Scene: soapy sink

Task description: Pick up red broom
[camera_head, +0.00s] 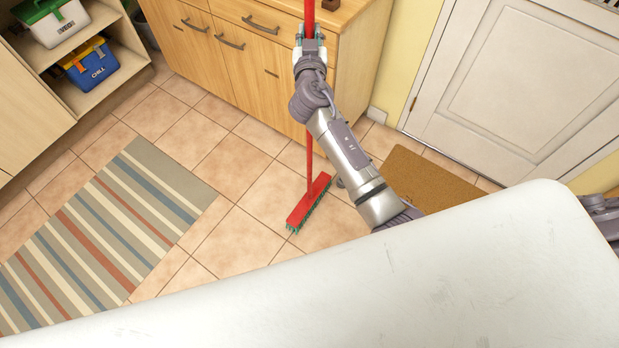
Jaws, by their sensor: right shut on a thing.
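The red broom (309,201) stands nearly upright, its red head with green bristles at floor level on the tiles. Its red handle (309,158) runs up past my right arm and out of the top of the view. My right gripper (310,37) is shut on the broom handle near the top of the view, in front of the wooden cabinet. Part of the handle behind the gripper and wrist is hidden. My left gripper is not in view.
A wooden cabinet (262,65) stands close behind the broom. A striped rug (110,235) lies on the left and a brown doormat (425,180) by the white door (520,80). Shelves with toolboxes (88,64) are at upper left. The tiles between are clear.

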